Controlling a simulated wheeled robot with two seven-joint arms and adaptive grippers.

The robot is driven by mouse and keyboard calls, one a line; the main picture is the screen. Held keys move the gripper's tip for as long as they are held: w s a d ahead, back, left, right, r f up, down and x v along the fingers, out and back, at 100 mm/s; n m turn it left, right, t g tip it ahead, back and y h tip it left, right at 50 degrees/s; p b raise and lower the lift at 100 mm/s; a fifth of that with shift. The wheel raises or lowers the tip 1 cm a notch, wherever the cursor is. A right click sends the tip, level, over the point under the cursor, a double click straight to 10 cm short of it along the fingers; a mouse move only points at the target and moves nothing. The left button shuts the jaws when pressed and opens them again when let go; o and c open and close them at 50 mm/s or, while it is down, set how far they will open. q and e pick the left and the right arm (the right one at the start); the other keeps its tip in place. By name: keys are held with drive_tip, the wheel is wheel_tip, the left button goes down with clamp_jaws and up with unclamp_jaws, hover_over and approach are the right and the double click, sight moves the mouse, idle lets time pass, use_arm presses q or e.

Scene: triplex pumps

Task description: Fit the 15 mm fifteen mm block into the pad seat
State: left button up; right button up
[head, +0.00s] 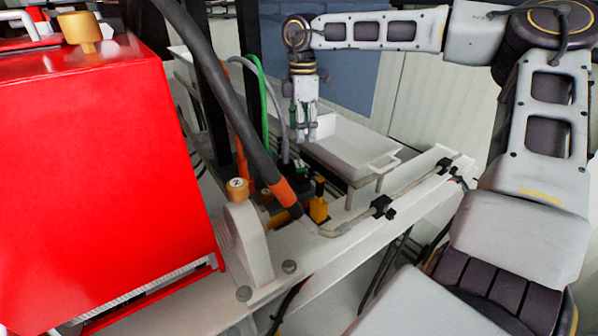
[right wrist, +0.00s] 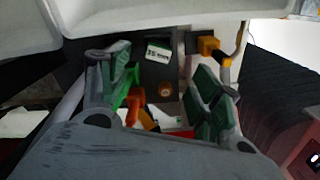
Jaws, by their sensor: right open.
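My right gripper (head: 303,138) hangs pointing down near the white tray, beyond the black hose. In the right wrist view my right gripper (right wrist: 162,100) is open, its two green-padded fingers apart with nothing held between them. Beyond the fingertips is a dark surface bearing a white label (right wrist: 158,52); it looks like "35 mm", but the print is too small to be sure. I cannot tell whether this is the 15 mm block. The pad seat cannot be made out in either view. My left gripper is not in view.
A white tray (head: 350,150) with handles stands beside the gripper. A black hose with an orange end (head: 283,193) crosses in front, with green and grey hoses behind. Yellow and black parts (head: 318,209) sit below. A large red housing (head: 100,170) fills the left.

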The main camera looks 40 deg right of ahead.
hover_over(302, 163)
wheel_tip(302, 163, down, 6)
drive_tip(key=shift+f+p, duration=0.15)
drive_tip(key=shift+p, duration=0.2)
drive_tip(key=shift+f, duration=0.25)
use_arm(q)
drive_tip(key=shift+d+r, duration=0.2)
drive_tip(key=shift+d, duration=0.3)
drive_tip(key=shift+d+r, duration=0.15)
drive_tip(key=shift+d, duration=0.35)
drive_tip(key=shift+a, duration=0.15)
